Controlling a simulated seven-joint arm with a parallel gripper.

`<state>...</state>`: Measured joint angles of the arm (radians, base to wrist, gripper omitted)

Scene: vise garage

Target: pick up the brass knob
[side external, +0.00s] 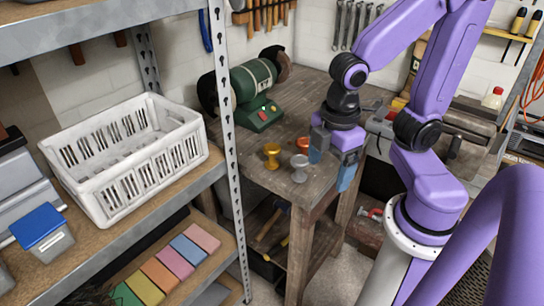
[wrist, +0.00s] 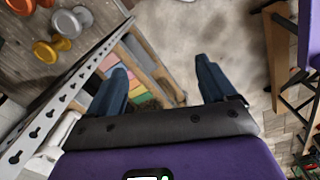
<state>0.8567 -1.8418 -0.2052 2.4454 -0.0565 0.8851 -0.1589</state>
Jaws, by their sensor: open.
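The brass knob (side external: 271,156) is gold-coloured and stands near the front left of the wooden workbench. In the wrist view a gold knob (wrist: 48,50) shows at the upper left, outside the fingers. My gripper (side external: 330,173) is open with its blue fingers pointing down, to the right of the knobs and by the bench's front edge. In the wrist view the gripper (wrist: 160,68) has nothing between its fingers; floor and shelving show beyond it.
A silver knob (side external: 299,170) and an orange-copper knob (side external: 301,146) stand close to the brass one. A green bench grinder (side external: 254,85) is behind them. A metal shelf post (side external: 226,140) rises left of the bench; a white crate (side external: 130,155) sits on the shelf.

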